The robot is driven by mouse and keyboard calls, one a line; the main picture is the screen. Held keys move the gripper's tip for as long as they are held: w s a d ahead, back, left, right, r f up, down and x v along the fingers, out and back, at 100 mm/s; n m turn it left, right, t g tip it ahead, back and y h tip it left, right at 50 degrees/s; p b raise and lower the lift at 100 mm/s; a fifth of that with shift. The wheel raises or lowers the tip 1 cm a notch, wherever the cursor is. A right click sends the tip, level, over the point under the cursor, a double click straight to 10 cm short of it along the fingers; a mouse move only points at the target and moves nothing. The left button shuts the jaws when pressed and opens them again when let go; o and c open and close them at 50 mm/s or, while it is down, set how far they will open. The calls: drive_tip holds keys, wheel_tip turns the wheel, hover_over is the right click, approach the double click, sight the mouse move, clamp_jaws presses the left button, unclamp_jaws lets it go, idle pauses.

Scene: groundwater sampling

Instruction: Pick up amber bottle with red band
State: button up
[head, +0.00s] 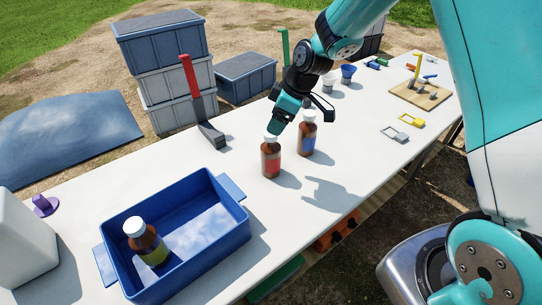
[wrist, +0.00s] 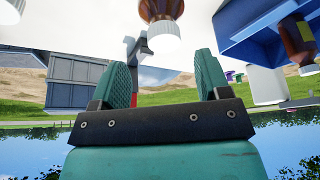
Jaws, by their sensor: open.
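The amber bottle with the red band (head: 271,160) stands upright on the white table, its white cap close under my gripper (head: 280,126). In the wrist view my gripper (wrist: 162,66) is open, with its two teal fingers apart and nothing between them. An amber bottle with a white cap, seemingly this one (wrist: 163,38), shows just beyond the fingertips, roughly centred between them; its band is out of frame there. The picture from the wrist appears upside down.
An amber bottle with a blue band (head: 307,138) stands close behind to the right. A blue tray (head: 205,244) at front left holds an amber bottle with a yellow-green band (head: 152,250). Table right of the bottles is partly clear.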

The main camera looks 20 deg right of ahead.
sight(271, 136)
drive_tip(key=shift+s+p+x, duration=0.15)
drive_tip(key=shift+p+x, duration=0.2)
drive_tip(key=shift+x, duration=1.2)
drive_tip(key=shift+s+p+x, duration=0.15)
drive_tip(key=shift+p+x, duration=0.15)
drive_tip(key=shift+x, duration=1.3)
clamp_jaws()
